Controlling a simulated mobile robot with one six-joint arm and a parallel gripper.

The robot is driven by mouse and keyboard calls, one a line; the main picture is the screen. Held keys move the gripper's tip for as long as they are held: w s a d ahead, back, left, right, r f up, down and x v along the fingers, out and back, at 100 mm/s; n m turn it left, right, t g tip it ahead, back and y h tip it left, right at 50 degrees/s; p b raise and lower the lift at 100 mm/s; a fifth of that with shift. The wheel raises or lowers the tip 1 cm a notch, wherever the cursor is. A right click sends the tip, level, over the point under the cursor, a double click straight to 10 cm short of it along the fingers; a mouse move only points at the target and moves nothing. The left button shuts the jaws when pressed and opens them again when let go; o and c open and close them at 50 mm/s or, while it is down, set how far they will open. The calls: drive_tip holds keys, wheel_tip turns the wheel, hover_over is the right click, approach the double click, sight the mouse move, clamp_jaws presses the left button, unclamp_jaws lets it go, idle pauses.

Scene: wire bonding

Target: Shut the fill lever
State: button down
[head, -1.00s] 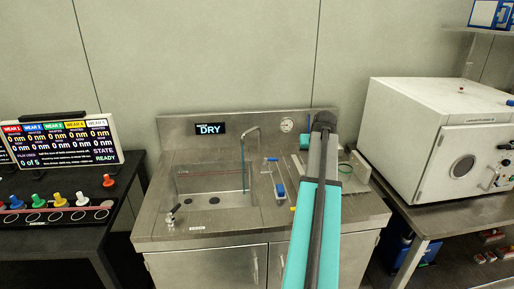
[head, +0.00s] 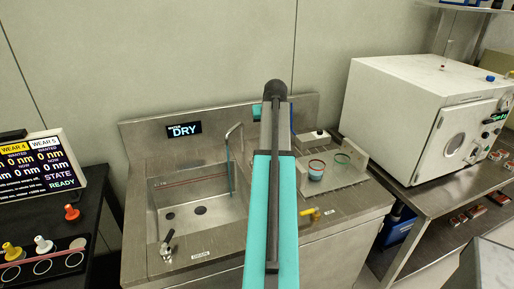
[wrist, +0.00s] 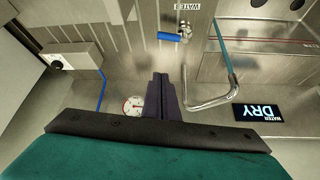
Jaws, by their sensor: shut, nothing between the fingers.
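A blue-handled lever (wrist: 170,37) on a metal valve sits by a label reading WATER in the wrist view; I take it as the fill lever. Its handle points sideways from the valve. In the head view my arm hides it. My gripper (wrist: 160,78) shows in the wrist view as dark fingers, shut and empty. In that picture the fingertips are below the blue handle, apart from it. The curved metal spout (wrist: 218,98) is beside the fingers; it also shows in the head view (head: 229,150). The sink (head: 200,208) lies left of my arm.
The display (head: 184,130) reads WATER DRY. A drain lever (head: 167,243) stands at the sink's front left and a yellow lever (head: 310,212) right of my arm. A round gauge (wrist: 133,104) is close to the fingers.

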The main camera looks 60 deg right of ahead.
drive_tip(key=shift+w, duration=0.15)
drive_tip(key=shift+w, duration=0.1)
drive_tip(key=shift+f, duration=0.1)
drive_tip(key=p+x, duration=0.1)
drive_tip(key=x, duration=0.2)
drive_tip(key=a+p+x, duration=0.1)
drive_tip(key=x, duration=0.2)
drive_tip(key=s+f+p+x, duration=0.1)
drive_tip(key=x, duration=0.3)
drive_tip(key=shift+s+a, duration=0.1)
drive_tip(key=shift+a, duration=0.1)
drive_tip(key=shift+s+a+f+p, duration=0.2)
drive_tip(key=shift+a+f, duration=0.05)
drive_tip(key=shift+f, duration=0.15)
drive_tip(key=shift+s+a+f+p, duration=0.2)
drive_tip(key=shift+s+f, duration=0.05)
drive_tip(key=shift+f, duration=0.1)
